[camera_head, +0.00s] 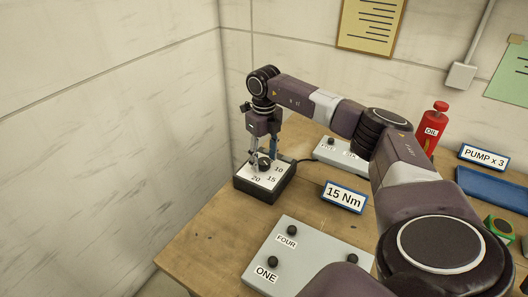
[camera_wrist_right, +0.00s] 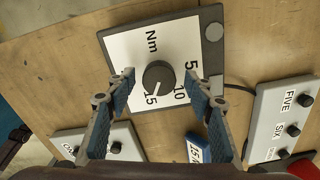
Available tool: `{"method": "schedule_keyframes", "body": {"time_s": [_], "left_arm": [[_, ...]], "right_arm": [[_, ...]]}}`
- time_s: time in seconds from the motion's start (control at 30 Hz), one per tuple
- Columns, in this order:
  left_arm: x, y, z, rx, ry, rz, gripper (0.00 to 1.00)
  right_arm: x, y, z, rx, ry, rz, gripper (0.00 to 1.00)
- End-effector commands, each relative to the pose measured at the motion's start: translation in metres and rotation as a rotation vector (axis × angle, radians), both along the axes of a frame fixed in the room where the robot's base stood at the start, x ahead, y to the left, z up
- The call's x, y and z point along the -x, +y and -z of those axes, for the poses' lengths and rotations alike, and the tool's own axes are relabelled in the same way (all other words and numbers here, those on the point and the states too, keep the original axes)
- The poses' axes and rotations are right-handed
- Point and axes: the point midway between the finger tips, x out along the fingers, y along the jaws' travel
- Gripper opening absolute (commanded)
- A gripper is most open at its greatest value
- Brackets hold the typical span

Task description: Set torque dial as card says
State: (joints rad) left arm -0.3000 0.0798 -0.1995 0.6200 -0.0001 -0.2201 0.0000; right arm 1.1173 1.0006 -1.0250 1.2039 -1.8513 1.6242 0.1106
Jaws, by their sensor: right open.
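The torque dial is a black round knob (camera_head: 264,163) on a white face marked Nm, on a dark box (camera_head: 262,195) at the table's back left. In the right wrist view the knob (camera_wrist_right: 158,77) sits between 5, 10 and 15 marks, and its white pointer line seems to aim near the 15. The blue-framed card (camera_head: 344,197) reads 15 Nm; it also shows in the right wrist view (camera_wrist_right: 198,148). My right gripper (camera_head: 264,157) is open over the dial, its fingers (camera_wrist_right: 160,80) on either side of the knob with gaps.
A grey panel (camera_head: 310,254) with knobs labelled FOUR and ONE is in front. Another grey knob panel (camera_head: 342,154) is behind the card. A red oil bottle (camera_head: 433,128), a PUMP x 3 card (camera_head: 484,157) and a blue tray (camera_head: 492,189) stand at right. The table's left front is bare.

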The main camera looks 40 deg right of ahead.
Motion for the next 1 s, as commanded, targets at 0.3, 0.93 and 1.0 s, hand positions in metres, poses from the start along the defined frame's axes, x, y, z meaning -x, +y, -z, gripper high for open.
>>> {"method": "schedule_keyframes", "body": {"time_s": [0.3, 0.93, 1.0], "left_arm": [[0.001, 0.000, 0.000, 0.000, 0.001, 0.000, 0.40], [0.000, 0.000, 0.000, 0.000, 0.000, 0.000, 0.40], [0.000, 0.000, 0.000, 0.000, 0.000, 0.000, 0.40]], "right_arm": [[-0.001, 0.001, -0.020, -0.001, -0.003, -0.001, 0.48], [0.000, 0.000, -0.119, -0.001, -0.001, -0.001, 0.48], [0.000, 0.000, -0.120, -0.001, 0.000, 0.000, 0.48]]}}
